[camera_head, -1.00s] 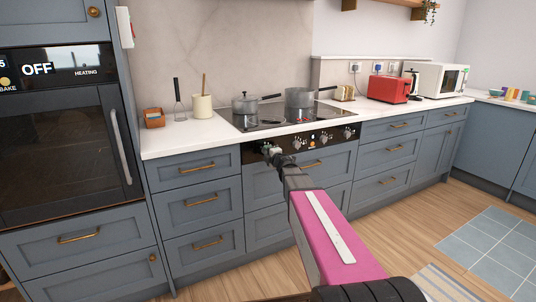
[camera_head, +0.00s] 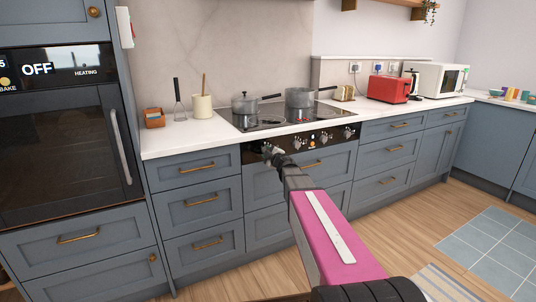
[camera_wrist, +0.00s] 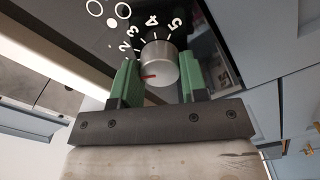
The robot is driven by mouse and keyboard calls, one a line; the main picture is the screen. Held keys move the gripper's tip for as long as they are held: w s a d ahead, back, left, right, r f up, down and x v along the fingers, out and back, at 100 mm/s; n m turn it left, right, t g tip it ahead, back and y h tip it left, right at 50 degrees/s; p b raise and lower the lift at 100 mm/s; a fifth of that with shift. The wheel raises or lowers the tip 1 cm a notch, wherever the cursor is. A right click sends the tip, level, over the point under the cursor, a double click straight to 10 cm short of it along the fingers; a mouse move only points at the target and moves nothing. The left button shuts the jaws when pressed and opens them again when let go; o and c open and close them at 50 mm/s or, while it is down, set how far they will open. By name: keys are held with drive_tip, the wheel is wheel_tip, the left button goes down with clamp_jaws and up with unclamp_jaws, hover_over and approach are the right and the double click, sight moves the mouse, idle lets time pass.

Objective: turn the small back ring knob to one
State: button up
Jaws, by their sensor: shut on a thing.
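The hob knob (camera_wrist: 159,58) is a round silver knob on the black control panel (camera_wrist: 215,60). Its red mark points left and slightly down in the wrist view, below the printed 2. The figures 2, 3, 4 and 5 show around it; any figure 1 is hidden, perhaps behind the left finger. A sign of three rings, one filled, is printed at the upper left. My gripper (camera_wrist: 158,72) is shut on the knob, one green finger on each side. In the head view my gripper (camera_head: 271,151) is at the left end of the panel and covers this knob.
More knobs (camera_head: 298,142) are to the right on the same panel. Two grey pots (camera_head: 245,104) stand on the hob (camera_head: 265,118) above. Drawers with brass handles are below the counter.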

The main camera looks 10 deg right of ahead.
idle(0.4)
drive_tip(key=o, duration=0.9)
drive_tip(key=shift+s, duration=0.1)
drive_tip(key=v, duration=1)
drive_tip(key=shift+s+d, duration=0.1)
drive_tip(key=shift+s, duration=0.2)
